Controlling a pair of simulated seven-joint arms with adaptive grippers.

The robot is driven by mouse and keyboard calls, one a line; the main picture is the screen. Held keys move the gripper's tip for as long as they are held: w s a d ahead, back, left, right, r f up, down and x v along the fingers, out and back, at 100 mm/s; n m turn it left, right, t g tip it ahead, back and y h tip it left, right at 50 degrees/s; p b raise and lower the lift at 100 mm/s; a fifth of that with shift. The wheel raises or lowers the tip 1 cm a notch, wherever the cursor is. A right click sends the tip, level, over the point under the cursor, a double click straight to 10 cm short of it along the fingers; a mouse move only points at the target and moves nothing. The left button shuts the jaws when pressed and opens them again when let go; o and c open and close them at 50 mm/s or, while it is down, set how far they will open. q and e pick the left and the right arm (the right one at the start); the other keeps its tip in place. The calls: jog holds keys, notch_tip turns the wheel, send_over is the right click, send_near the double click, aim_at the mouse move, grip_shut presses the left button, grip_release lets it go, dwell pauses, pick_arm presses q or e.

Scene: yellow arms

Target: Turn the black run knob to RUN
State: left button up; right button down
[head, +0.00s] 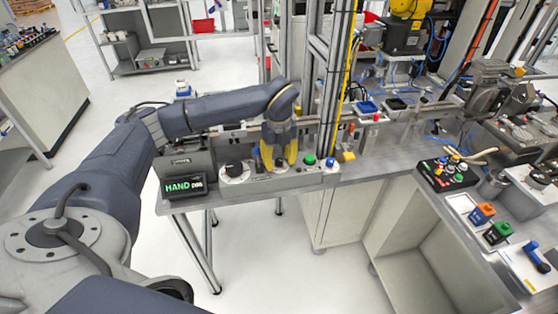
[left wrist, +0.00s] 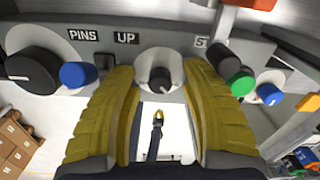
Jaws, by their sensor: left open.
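A grey control panel (head: 215,191) runs along the bench's front edge. My left gripper (head: 278,160) is over it with its yellow fingers pointing down, open. In the left wrist view, a small black knob (left wrist: 160,77) on a pale round collar sits between the two fingers (left wrist: 161,110), with visible gaps on both sides. A larger black knob (left wrist: 32,70) on a white dial is further left; it also shows in the head view (head: 235,168). No RUN marking is readable, so I cannot tell which is the run knob. My right gripper is not in view.
Blue (left wrist: 78,75), green (left wrist: 241,82) and another blue button (left wrist: 270,94) flank the fingers. A black cylinder (left wrist: 223,59) is close to the right finger. A display reading HAND (head: 185,186) is at the panel's left. A metal post (head: 329,95) rises behind the green button.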

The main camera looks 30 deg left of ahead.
pick_arm(q)
grip_shut()
dwell(0.5)
jog(key=m, duration=0.4)
jog(key=shift+m, duration=0.4)
jog(key=m, duration=0.4)
jog(key=shift+r+m, duration=0.1)
jog(key=shift+m, duration=0.2)
jog(key=m, duration=0.4)
jog(key=shift+m, duration=2.3)
